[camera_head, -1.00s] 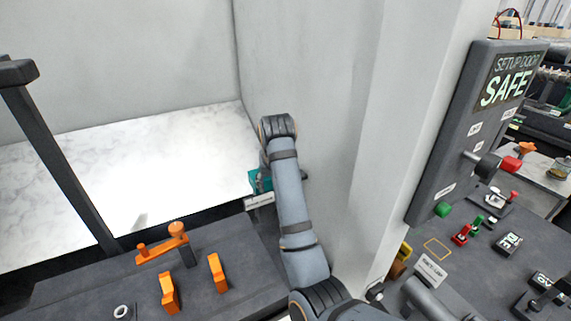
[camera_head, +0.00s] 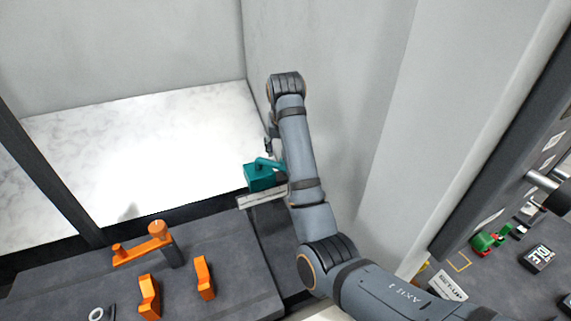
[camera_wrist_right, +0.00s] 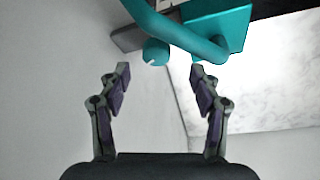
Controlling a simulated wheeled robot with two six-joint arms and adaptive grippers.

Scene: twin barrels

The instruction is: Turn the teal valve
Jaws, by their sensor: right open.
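The teal valve (camera_head: 260,178) is a block with a lever handle, at the right front edge of the white marble surface in the head view. The right wrist view shows its teal block (camera_wrist_right: 226,24), its curved lever and a round knob (camera_wrist_right: 156,52) at the lever's end. My right gripper (camera_wrist_right: 158,73) is open and empty. Its two fingers point at the valve, with the knob just ahead of the gap between the fingertips. In the head view the right arm reaches beside the valve, and the gripper is mostly hidden. My left gripper is not in view.
A dark panel (camera_head: 215,245) in front carries orange handles (camera_head: 149,297). A light grey wall stands close right of my right arm. A dark post (camera_head: 45,175) rises at left. The white marble surface (camera_head: 150,150) is clear. More controls lie at far right.

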